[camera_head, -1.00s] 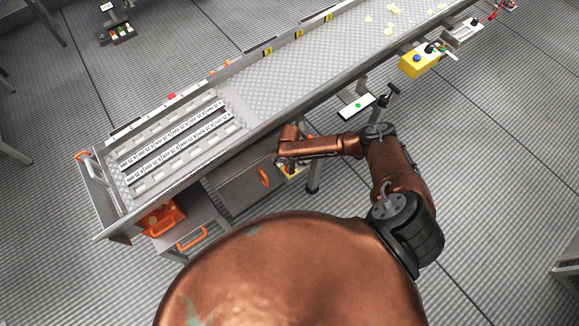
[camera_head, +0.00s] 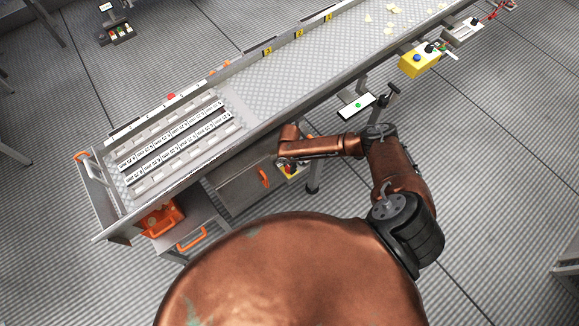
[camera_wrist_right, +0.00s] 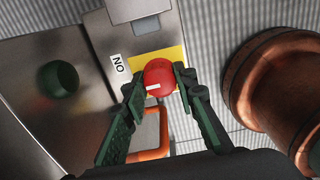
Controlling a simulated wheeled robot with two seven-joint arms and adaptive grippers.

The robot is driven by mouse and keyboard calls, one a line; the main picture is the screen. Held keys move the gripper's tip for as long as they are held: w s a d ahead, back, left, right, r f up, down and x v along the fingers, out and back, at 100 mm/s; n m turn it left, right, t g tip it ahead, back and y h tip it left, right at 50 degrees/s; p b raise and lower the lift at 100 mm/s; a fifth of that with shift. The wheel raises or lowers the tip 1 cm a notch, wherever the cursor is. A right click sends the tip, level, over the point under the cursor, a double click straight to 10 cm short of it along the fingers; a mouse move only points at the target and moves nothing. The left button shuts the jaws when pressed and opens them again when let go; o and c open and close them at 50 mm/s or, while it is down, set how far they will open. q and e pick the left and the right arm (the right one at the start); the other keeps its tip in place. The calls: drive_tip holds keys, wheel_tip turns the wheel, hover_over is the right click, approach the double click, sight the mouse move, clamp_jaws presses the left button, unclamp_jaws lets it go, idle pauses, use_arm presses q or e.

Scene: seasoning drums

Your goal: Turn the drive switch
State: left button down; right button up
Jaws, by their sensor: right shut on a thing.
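The drive switch is a red round knob (camera_wrist_right: 161,74) with a white mark, on a yellow plate (camera_wrist_right: 150,56) beside a label reading "ON". The label appears upside down in the right wrist view. My right gripper (camera_wrist_right: 160,86) has its two dark green fingers on either side of the knob and is shut on it. In the head view the right gripper (camera_head: 287,162) is at the conveyor's near side, largely hiding the small yellow switch box (camera_head: 291,174). My left gripper is not in view.
A long conveyor (camera_head: 262,88) runs diagonally, with rows of labelled strips at its left end. A grey cabinet (camera_head: 240,189) with an orange handle is beside the switch. An orange bin (camera_head: 163,219) is further left. A yellow button box (camera_head: 420,61) is at upper right.

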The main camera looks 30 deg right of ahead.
sight(289, 167)
drive_tip(key=o, duration=1.2)
drive_tip(key=shift+c, duration=0.2)
wheel_tip(289, 167, up, 12)
